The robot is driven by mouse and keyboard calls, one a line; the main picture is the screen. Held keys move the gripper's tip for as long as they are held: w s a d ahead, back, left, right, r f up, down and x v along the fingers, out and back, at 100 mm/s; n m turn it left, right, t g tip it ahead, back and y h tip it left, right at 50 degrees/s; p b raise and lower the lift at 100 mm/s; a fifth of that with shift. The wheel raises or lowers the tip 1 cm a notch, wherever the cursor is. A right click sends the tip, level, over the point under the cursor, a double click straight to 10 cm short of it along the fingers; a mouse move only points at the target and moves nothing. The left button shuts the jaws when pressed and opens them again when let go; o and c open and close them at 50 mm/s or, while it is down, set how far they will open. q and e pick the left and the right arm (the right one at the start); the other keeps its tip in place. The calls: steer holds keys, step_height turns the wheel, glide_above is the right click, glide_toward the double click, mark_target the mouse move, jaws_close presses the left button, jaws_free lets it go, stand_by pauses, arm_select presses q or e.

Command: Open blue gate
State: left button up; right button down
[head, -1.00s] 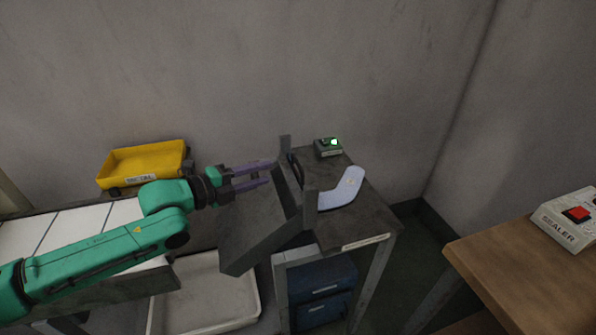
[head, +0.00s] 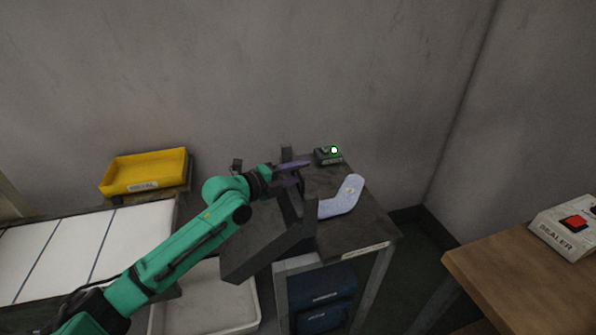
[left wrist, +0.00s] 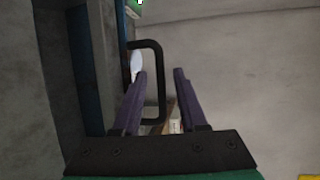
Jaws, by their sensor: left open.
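My left gripper (head: 298,174) is open, its two purple fingers at the gate end of the dark grey chute (head: 258,240). In the left wrist view, a black bar handle (left wrist: 159,82) stands between the spread fingertips, with a gap on either side. The handle sits beside a narrow blue edge (left wrist: 122,55), which appears to be the blue gate seen edge-on. In the head view, my gripper and the chute's posts (head: 310,207) hide most of the gate. I cannot tell whether the fingers touch the handle. My right gripper is not in view.
A pale blue sock-shaped piece (head: 345,196) lies on the dark table (head: 352,235) just right of the gate. A small box with a green light (head: 328,156) stands behind it. A yellow bin (head: 146,172) is at left, a sealer (head: 568,228) at right.

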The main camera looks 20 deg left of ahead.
arm_select(q)
steer(key=c, duration=0.6)
jaws_close()
stand_by(0.6)
